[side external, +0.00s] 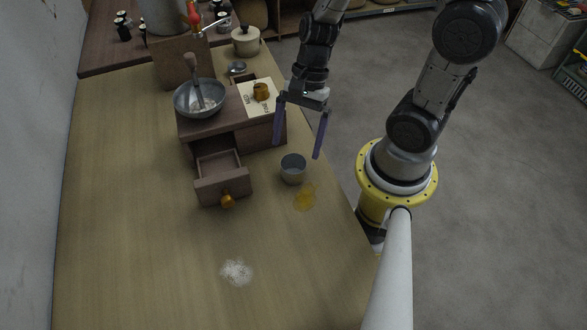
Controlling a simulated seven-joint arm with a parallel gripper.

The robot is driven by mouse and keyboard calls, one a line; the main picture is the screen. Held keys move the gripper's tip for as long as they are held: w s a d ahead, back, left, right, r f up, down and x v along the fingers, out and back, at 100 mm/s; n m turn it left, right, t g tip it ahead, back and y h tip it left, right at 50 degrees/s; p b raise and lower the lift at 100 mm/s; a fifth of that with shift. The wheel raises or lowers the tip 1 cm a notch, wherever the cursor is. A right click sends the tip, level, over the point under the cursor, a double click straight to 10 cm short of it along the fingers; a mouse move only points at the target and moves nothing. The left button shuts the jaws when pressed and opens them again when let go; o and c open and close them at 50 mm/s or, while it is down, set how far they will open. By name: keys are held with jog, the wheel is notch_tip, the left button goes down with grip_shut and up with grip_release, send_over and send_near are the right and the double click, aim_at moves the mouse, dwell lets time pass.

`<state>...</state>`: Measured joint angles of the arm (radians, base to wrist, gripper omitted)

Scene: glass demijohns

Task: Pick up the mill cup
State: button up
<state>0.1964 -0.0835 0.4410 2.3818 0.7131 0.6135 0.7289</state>
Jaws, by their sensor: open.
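A small grey metal cup (293,169), which looks like the mill cup, stands upright on the wooden table in front of the mill's right end. My gripper (297,148) points down with its two long purple-blue fingers spread apart and nothing between them. In this view its fingertips lie just behind and to either side of the cup's rim, and they look higher than it. I cannot tell the exact height gap. The wooden mill (215,125) carries a grey metal bowl (199,98) with a wooden-handled tool in it.
The mill's drawer (221,182) is pulled open, with an orange knob (227,201). A yellow spill (305,197) lies beside the cup, and white powder (236,272) nearer the front. A lidded pot (245,40) stands behind. The table's left side is clear.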

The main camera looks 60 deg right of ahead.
aim_at(293, 164)
jog(key=shift+x, duration=3.3)
jog(key=shift+s+d, duration=0.1)
jog(key=shift+d, duration=0.1)
jog(key=c, duration=1.2)
jog(key=shift+o, duration=0.2)
jog(key=shift+r, duration=0.1)
